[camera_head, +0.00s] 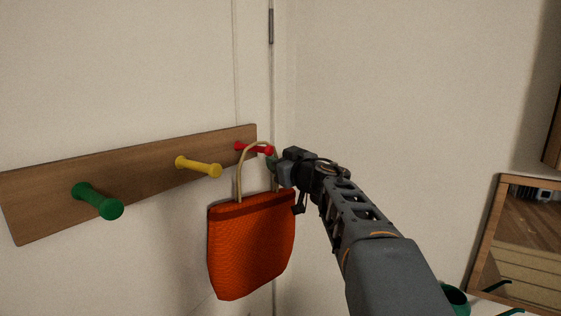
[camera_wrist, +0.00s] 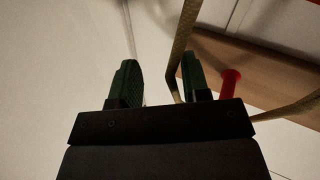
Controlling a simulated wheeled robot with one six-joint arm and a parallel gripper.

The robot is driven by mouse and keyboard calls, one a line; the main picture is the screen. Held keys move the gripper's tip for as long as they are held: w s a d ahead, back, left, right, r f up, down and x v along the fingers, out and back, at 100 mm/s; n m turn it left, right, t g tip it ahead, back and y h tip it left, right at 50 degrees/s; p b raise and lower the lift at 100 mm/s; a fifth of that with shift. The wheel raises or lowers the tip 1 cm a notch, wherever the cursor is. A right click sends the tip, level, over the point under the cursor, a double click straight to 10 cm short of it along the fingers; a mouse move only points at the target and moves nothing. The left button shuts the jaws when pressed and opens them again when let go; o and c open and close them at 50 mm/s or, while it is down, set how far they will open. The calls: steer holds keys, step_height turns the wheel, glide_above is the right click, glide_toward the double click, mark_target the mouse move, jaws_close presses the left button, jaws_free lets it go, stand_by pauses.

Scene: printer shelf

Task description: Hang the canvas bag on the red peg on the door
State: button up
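The orange canvas bag (camera_head: 250,248) hangs upright in front of the door, below the red peg (camera_head: 264,150). Its tan handle (camera_head: 239,180) arches up and appears to loop over the peg; the exact contact is too small to tell. My gripper (camera_head: 273,162) is just right of the handle, close to the peg's end. In the wrist view its green fingers (camera_wrist: 160,78) are spread apart. The handle (camera_wrist: 186,35) runs along the inner side of the right finger, not clamped. The red peg (camera_wrist: 230,83) stands right of that finger, between two stretches of the handle.
The wooden rack (camera_head: 140,171) on the door also carries a yellow peg (camera_head: 198,167) and a green peg (camera_head: 98,201) to the left. A wood-framed mirror (camera_head: 530,245) and a green cup (camera_head: 456,298) are at the lower right. The wall right of my arm is bare.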

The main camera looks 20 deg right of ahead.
steer(key=shift+f, duration=0.1)
steer(key=s+d+b, duration=0.2)
steer(key=s, duration=1.2)
step_height(320, 180, down, 16)
steer(key=a+m+g+h, duration=0.2)
steer(key=m+g+h, duration=0.3)
steer(key=m+h, duration=0.25)
steer(key=s+a+f+n+g+y, duration=0.2)
steer(key=s+a+f+g, duration=0.2)
steer(key=f, duration=0.3)
steer(key=s+a+f+n+g+y, duration=0.2)
steer(key=s+a+f+g+y, duration=0.1)
steer(key=a+f, duration=0.4)
steer(key=shift+s+a+f+g, duration=0.2)
steer(key=shift+s+f+g, duration=0.15)
steer(key=shift+s+g, duration=0.6)
